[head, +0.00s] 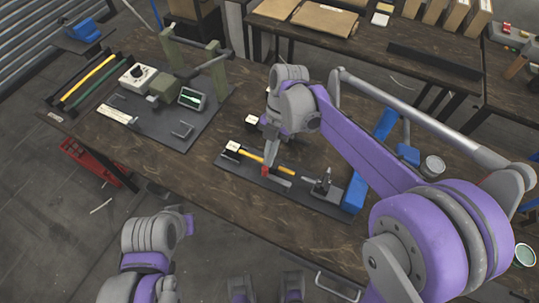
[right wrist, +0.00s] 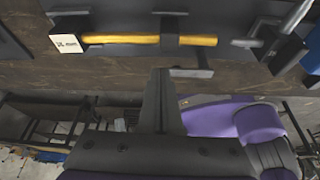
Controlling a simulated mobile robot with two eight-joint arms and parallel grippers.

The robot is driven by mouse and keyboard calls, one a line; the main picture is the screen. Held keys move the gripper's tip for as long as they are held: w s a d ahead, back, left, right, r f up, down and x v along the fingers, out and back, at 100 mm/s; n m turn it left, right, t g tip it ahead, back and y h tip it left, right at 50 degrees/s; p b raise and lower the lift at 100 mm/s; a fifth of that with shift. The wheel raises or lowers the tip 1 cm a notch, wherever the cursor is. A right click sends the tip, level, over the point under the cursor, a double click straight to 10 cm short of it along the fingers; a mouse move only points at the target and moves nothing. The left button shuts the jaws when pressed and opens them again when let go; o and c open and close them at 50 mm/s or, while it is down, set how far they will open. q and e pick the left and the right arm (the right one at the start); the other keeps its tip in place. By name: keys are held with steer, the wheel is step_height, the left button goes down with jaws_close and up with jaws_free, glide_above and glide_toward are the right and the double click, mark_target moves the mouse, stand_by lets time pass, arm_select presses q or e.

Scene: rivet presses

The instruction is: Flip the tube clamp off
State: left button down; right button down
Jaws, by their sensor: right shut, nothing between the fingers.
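A yellow tube (head: 262,159) lies across a dark board (head: 230,169) on the wooden table; the tube also shows in the right wrist view (right wrist: 120,38). A dark upright bracket (right wrist: 171,28) crosses the middle of the tube, with a short grey bar (right wrist: 190,73) at its lower end. I cannot tell if this is the clamp's lever. My right gripper (head: 268,160) is shut and empty, just above the tube; its fingers (right wrist: 160,90) stop short of the bracket in the wrist view. A small red spot shows at the fingertips.
A grey lever fixture (head: 326,187) stands at the board's right end, beside a blue block (head: 355,193). A white label block (right wrist: 65,44) is at the tube's left end. Another board (head: 175,125) with a green frame and boxes lies at left. Bare table lies between the boards.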

steer(key=shift+r, duration=0.1)
steer(key=v, duration=1)
steer(key=shift+r+p, duration=0.25)
steer(key=shift+p, duration=0.15)
